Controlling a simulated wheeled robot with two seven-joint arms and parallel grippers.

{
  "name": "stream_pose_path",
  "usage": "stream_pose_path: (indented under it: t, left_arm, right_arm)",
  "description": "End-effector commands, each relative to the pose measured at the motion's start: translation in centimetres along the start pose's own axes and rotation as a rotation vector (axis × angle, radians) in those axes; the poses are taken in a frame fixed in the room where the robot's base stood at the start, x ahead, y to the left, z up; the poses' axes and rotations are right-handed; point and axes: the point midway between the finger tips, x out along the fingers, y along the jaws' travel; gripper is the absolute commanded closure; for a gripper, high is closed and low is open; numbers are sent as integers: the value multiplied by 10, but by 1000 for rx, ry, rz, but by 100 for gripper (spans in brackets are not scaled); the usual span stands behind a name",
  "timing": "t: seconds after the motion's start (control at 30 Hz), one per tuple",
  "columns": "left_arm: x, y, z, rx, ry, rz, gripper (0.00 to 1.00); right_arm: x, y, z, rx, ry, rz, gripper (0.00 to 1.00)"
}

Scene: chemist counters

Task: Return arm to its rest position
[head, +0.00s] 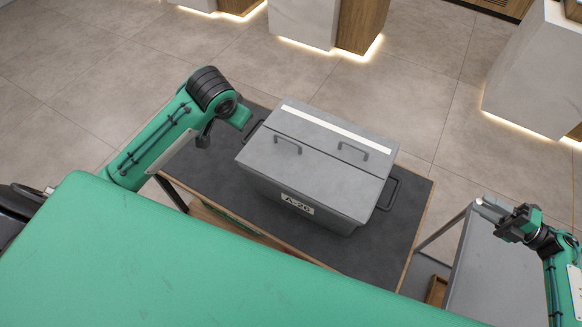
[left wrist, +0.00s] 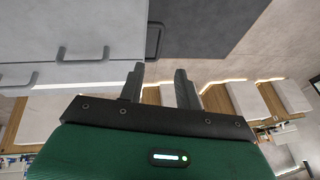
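My left arm comes in from the left in the head view, bent at a black ribbed joint. My left gripper (head: 205,134) hangs partly hidden just left of a grey lidded box (head: 315,165), apart from its side handle. In the left wrist view my left gripper (left wrist: 160,88) has its two dark fingers spread, with nothing between them. The box (left wrist: 100,30) and its dark side handle (left wrist: 154,42) show beyond the fingers. My right gripper (head: 500,214) is at the right edge of the head view, away from the box; its finger gap is unclear.
The box, marked A-26, stands shut on a dark-topped table (head: 405,232). A grey side surface (head: 490,270) lies below my right gripper. White and wood counters (head: 305,22) stand at the back. Tiled floor (head: 75,55) is clear at left.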

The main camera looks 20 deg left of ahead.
Motion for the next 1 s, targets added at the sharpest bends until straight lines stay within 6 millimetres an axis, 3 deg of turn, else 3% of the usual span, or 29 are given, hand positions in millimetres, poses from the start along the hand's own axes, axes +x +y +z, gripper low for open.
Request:
stream_pose_path:
  t: [0.8,1.0]
  left_arm:
    - [-60,-14,-25,0,-1,0,66]
    - [-62,-14,-26,0,-1,0,66]
  right_arm:
    - [3,84,-4,0,0,0,66]
    - [3,88,-5,0,0,0,66]
